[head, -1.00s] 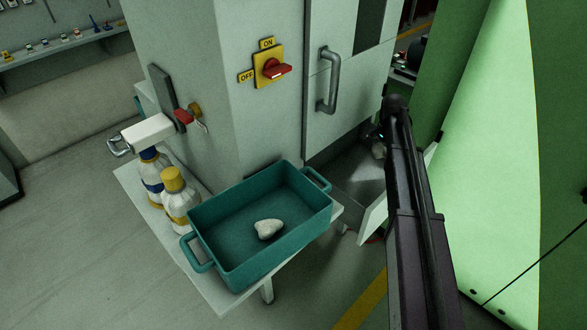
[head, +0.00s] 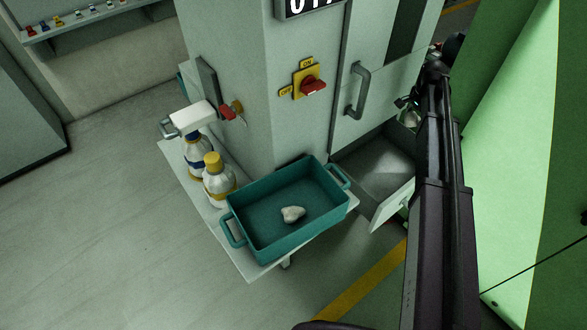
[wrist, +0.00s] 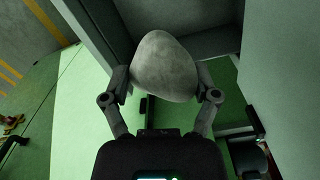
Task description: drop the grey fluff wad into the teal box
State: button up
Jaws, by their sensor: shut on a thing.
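The grey fluff wad (wrist: 165,68) is a smooth rounded lump between the two fingers of my gripper (wrist: 164,84) in the wrist view. The fingers are shut on its sides. In the head view my arm largely hides the gripper, above the open drawer at the cabinet. The teal box (head: 292,241) is an open tray with a handle at each end, on a pale shelf. It is left of and nearer than my gripper. One pale lump (head: 293,214) lies on its floor.
The open drawer (head: 372,165) juts out just right of the box. Two yellow-trimmed bottles (head: 219,183) stand left of the box. The cabinet (head: 238,100) with its red switch (head: 312,86) rises behind. A green panel (head: 500,170) stands right of my arm. Floor at the left is clear.

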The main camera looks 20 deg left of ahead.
aim_at(416, 115)
notch_tip(416, 115, up, 8)
jog(key=p, duration=0.6)
jog(key=shift+p, duration=0.4)
